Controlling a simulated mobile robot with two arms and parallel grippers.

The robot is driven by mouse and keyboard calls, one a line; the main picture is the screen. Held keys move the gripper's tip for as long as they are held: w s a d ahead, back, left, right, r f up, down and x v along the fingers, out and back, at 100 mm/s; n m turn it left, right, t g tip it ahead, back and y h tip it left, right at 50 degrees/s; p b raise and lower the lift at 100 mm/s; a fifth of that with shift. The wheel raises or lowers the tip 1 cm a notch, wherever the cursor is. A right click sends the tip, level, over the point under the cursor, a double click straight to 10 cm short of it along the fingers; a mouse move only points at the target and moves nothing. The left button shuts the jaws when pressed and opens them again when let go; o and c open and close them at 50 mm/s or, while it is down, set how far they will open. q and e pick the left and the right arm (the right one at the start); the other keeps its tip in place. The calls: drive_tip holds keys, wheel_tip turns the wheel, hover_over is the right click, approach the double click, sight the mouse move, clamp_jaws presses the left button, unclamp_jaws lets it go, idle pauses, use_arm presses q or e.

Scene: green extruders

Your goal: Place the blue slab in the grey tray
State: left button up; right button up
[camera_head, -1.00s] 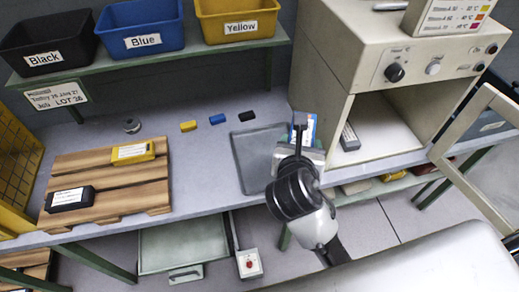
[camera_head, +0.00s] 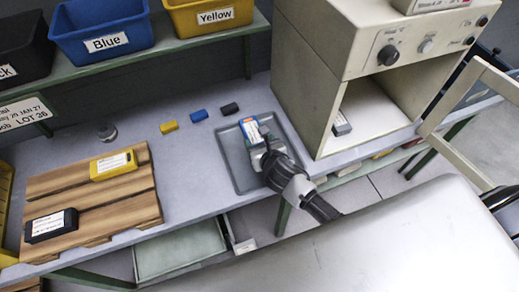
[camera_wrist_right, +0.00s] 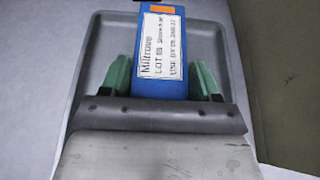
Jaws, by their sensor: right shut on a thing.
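The blue slab (camera_head: 251,129) with a white label is held in my right gripper (camera_head: 262,147), over the grey tray (camera_head: 236,171) on the bench. In the right wrist view the slab (camera_wrist_right: 160,50) lies between the two green fingers of my right gripper (camera_wrist_right: 164,82), with the tray (camera_wrist_right: 92,60) behind and around it. I cannot tell whether the slab touches the tray floor. My left gripper is not in view.
A wooden pallet (camera_head: 100,190) at left holds a yellow slab (camera_head: 113,164) and a black slab (camera_head: 51,225). An open oven (camera_head: 345,75) stands right of the tray.

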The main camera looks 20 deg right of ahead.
drive_tip(key=shift+f, duration=1.55)
drive_tip(key=shift+b, duration=0.3)
drive_tip(key=shift+f, duration=0.2)
drive_tip(key=o, duration=1.1)
drive_tip(key=shift+r, duration=0.1)
drive_tip(key=shift+s+r, duration=0.1)
drive_tip(key=shift+s, duration=0.15)
drive_tip(key=v, duration=1.1)
drive_tip(key=shift+s+d+r, duration=0.1)
drive_tip(key=shift+s+r, duration=0.1)
drive_tip(key=shift+s, duration=0.05)
